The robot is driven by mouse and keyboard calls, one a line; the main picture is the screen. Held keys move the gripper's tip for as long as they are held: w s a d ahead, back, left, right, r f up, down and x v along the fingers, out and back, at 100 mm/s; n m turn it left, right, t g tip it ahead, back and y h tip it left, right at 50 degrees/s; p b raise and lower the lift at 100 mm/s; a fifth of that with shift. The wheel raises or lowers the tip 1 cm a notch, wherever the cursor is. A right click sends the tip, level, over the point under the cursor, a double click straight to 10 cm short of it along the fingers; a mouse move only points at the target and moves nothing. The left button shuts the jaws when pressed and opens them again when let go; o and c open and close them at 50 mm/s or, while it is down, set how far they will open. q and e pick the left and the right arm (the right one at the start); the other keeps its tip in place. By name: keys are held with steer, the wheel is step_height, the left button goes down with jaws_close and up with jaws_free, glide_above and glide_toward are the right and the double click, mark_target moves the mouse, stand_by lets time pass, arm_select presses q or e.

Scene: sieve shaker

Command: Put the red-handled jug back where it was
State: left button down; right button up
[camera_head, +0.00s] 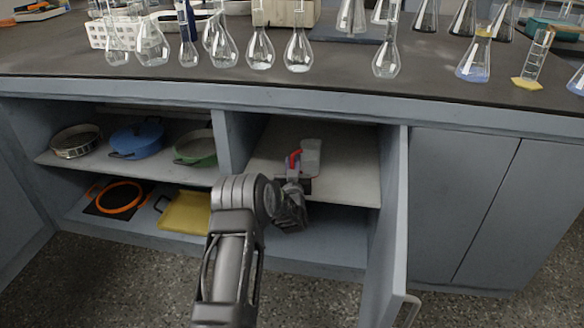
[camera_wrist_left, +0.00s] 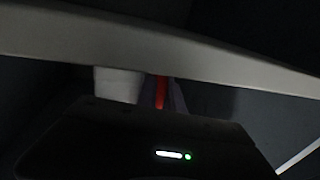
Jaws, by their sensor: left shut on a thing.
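The jug (camera_head: 311,157) is a pale, clear vessel with a red handle (camera_head: 294,158). In the head view it is in the right compartment of the open cabinet, at the upper shelf (camera_head: 350,180). My left gripper (camera_head: 293,181) reaches into that compartment and is shut on the red handle; its fingertips are mostly hidden by the wrist. In the dark left wrist view the pale jug body (camera_wrist_left: 118,84) and the red handle (camera_wrist_left: 160,93) show just beyond the gripper. I cannot tell whether the jug's base touches the shelf. My right gripper is not in view.
The open cabinet door (camera_head: 390,235) stands right of my arm. The left compartment holds a sieve (camera_head: 75,141), a blue pot (camera_head: 137,138), a green pan (camera_head: 196,147) and a yellow tray (camera_head: 186,212). Glass flasks (camera_head: 298,50) stand on the countertop above. The upper shelf right of the jug is clear.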

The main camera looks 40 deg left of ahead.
arm_select(q)
steer(key=shift+f, duration=0.1)
steer(key=c, duration=1.9)
jaws_free()
steer(key=shift+f, duration=0.1)
steer(key=shift+c, duration=0.2)
steer(key=o, duration=0.5)
steer(key=shift+c, duration=0.2)
